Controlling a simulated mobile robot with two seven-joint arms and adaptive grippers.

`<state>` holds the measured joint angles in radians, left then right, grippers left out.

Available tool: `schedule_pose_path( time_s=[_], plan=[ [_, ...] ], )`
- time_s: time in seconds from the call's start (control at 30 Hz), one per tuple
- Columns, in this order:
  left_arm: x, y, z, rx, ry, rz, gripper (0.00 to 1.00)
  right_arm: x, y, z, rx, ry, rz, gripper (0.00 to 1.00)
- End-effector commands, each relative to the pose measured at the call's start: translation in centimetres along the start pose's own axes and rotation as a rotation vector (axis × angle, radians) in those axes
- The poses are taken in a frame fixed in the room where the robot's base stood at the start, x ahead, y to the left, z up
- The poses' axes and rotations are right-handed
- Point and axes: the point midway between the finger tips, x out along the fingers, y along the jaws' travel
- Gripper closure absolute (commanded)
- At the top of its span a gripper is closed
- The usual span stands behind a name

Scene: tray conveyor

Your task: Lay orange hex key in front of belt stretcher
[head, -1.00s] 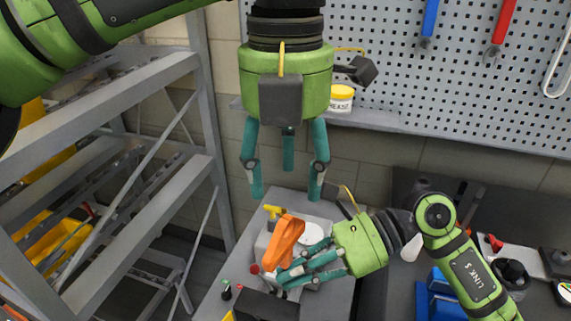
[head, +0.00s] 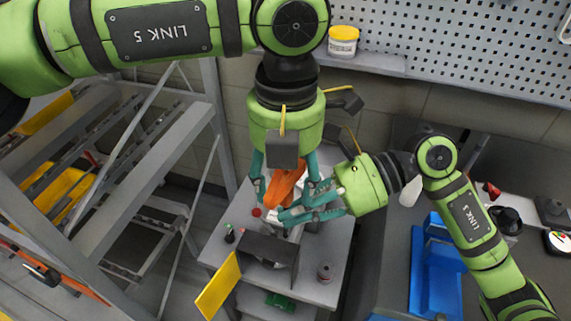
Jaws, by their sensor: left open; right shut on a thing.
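The orange piece (head: 285,186), which I take for the hex key, is chunky and slanted, above the far part of the small grey table (head: 325,262). My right gripper (head: 284,214) reaches in from the right with its teal fingers closed at the lower end of the orange piece; the fingers hide the exact contact. My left gripper (head: 288,188) points down from above, its fingers spread open on both sides of the orange piece. I cannot tell whether they touch it. I cannot make out the belt stretcher for certain.
A dark open box (head: 268,248) with a yellow flap (head: 218,287) stands at the table's front. A grey rack (head: 150,165) stands left. A blue holder (head: 437,270) is on the right-hand bench.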

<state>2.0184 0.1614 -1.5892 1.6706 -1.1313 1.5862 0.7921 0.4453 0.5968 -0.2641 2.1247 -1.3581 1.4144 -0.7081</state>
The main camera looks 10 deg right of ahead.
Motion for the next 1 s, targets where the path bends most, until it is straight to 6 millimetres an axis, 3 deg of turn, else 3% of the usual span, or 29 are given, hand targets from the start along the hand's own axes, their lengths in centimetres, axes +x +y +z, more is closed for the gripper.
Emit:
schedule_pose_path(
  time_s=[0.17, 0.2, 0.3, 0.33, 0.47, 0.5, 0.53, 0.57, 0.87, 1.0],
  plan=[
    [0.0, 0.0, 0.0, 0.000, 0.000, -0.001, 0.44, 0.0, 0.0, 0.0, 0.000, 0.000, 0.000, 1.00],
    [0.0, 0.0, 0.0, 0.000, 0.000, -0.001, 0.52, 0.0, 0.0, 0.0, 0.000, 0.000, 0.000, 1.00],
    [0.0, 0.0, 0.0, 0.000, 0.000, -0.001, 0.92, 0.0, 0.0, 0.0, 0.000, 0.000, 0.000, 1.00],
    [0.0, 0.0, 0.0, 0.001, 0.000, -0.001, 1.00, 0.0, 0.0, 0.0, 0.000, 0.000, 0.000, 1.00],
    [0.0, -0.1, 0.0, 0.002, 0.001, -0.001, 1.00, 0.0, 0.0, 0.0, 0.000, -0.001, -0.001, 1.00],
    [0.0, -0.1, 0.0, 0.002, 0.001, -0.002, 1.00, 0.0, 0.0, 0.0, 0.000, -0.001, -0.002, 0.76],
    [0.0, -0.1, 0.0, 0.002, 0.001, -0.002, 1.00, 0.0, -0.1, 0.0, 0.000, -0.001, -0.002, 0.64],
    [0.0, -0.1, 0.0, 0.002, 0.001, -0.002, 1.00, 0.0, -0.1, 0.0, 0.000, -0.001, -0.002, 0.60],
    [0.1, -0.1, 0.0, 0.001, 0.001, -0.002, 1.00, -0.1, 0.0, 0.2, -0.002, -0.004, -0.002, 0.60],
    [0.1, -0.1, 0.0, 0.001, 0.002, -0.001, 1.00, -1.4, -0.1, 0.1, -0.001, -0.002, -0.005, 0.60]
  ],
)
